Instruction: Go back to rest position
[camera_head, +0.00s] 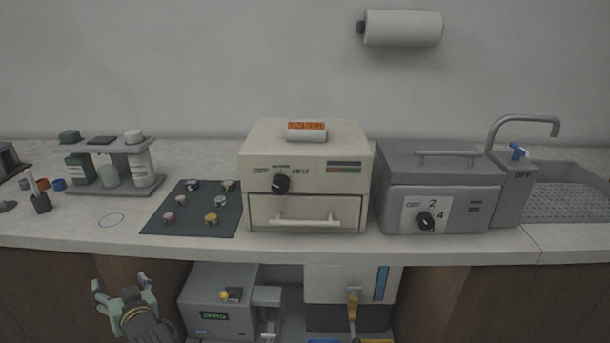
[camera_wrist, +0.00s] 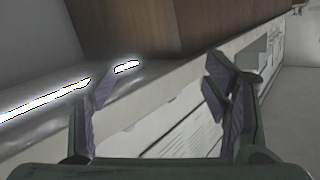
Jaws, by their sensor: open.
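My gripper (camera_head: 122,292) is at the lower left of the head view, in front of the wooden cabinet front and below the counter's front edge. Its fingers are spread and nothing is between them. In the wrist view my gripper (camera_wrist: 160,95) also shows open and empty, with a pale panel and a light ledge beyond the fingers. No object touches the fingers in either view.
The counter (camera_head: 405,250) holds a cream press (camera_head: 305,185), a grey machine (camera_head: 450,190), a dark mat (camera_head: 180,222) with several small samples and a bottle rack (camera_head: 110,150). A grey box (camera_head: 215,295) stands under the counter, right of my gripper.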

